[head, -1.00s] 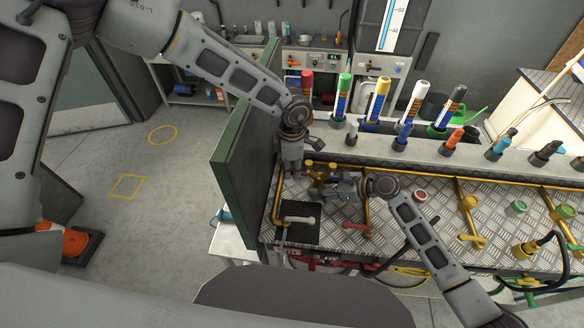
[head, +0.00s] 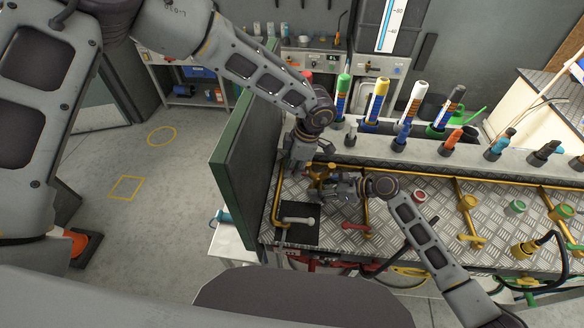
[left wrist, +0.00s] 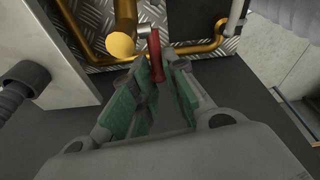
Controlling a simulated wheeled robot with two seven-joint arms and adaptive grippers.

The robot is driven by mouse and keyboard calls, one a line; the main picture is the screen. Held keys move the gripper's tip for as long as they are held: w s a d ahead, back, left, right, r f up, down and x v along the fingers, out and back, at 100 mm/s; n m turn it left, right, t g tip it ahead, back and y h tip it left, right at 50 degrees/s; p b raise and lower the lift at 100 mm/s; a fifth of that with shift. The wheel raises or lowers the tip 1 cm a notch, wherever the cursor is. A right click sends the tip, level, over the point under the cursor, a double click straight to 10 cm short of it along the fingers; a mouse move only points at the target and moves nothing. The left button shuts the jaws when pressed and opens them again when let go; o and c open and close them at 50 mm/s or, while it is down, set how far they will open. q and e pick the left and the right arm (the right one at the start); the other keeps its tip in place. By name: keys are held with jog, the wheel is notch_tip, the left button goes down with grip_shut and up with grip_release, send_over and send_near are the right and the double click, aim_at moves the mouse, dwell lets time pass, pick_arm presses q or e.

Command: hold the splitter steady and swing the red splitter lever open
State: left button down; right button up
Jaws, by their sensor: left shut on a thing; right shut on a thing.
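The brass splitter (head: 316,172) sits on the pipework at the left end of the metal tread plate, partly hidden by my grippers. My left gripper (head: 304,172) reaches down over it from behind. In the left wrist view the red splitter lever (left wrist: 155,56) lies between the green-padded fingertips of my left gripper (left wrist: 160,68), and they are shut on it. A round yellow brass end (left wrist: 121,45) shows just left of the lever. My right gripper (head: 332,188) comes in from the right and is shut on the splitter's body; its fingertips are partly hidden.
A green-edged upright panel (head: 236,150) stands close on the left. A black plate with a pale handle (head: 297,220) and another red lever (head: 355,227) lie in front.

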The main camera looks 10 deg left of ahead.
pick_arm(q)
jog(key=shift+d+r+y, duration=0.3)
jog(key=shift+d+y, duration=0.1)
jog(key=shift+y, duration=0.65)
jog(key=shift+d+r+y, duration=0.25)
jog(key=shift+d+y, duration=0.1)
jog(key=shift+y, duration=0.65)
jog(key=shift+d+r+y, duration=0.3)
jog(key=shift+d+y, duration=0.1)
jog(key=shift+y, duration=0.65)
jog(key=c, duration=1.4)
grip_release()
jog(key=shift+d+r, duration=0.1)
jog(key=shift+v, duration=5.95)
jog(key=shift+o, duration=0.4)
jog(key=shift+d, duration=0.1)
